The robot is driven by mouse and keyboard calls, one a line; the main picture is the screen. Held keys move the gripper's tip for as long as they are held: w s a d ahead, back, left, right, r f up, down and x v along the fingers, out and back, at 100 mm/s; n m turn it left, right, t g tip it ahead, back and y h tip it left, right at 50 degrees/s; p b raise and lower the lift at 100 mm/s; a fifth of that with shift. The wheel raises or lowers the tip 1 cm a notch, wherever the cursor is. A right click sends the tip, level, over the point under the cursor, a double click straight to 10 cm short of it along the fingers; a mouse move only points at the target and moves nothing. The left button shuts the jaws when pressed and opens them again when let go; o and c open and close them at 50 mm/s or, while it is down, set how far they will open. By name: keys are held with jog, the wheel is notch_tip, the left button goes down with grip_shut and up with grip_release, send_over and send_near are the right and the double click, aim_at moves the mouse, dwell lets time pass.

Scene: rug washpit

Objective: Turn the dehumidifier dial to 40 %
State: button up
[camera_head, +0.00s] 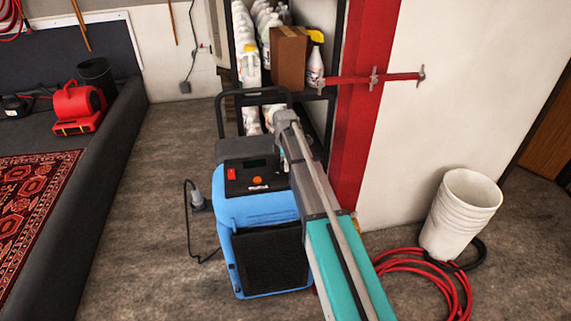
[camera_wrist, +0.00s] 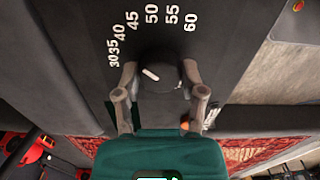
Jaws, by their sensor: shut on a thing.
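The blue dehumidifier (camera_head: 228,208) stands upright on the floor in the head view. Its black top panel carries a red switch, a dark display and an orange knob or button. My arm covers the panel's right side there, hiding the dial. In the wrist view the black dial (camera_wrist: 166,75) sits below a white printed scale (camera_wrist: 152,14) from 30 to 60. Its white pointer line slants to the upper left, toward the low numbers around 30 to 35; the exact reading is unclear. My gripper (camera_wrist: 160,84) is shut on the dial, one finger on each side.
A shelf with bottles and a brown box (camera_head: 288,57) stands behind the dehumidifier. A power cord trails left on the floor. The rug pit edge (camera_head: 88,190) runs along the left.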

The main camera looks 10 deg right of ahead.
jog(key=o, duration=1.2)
jog(key=shift+c, duration=0.2)
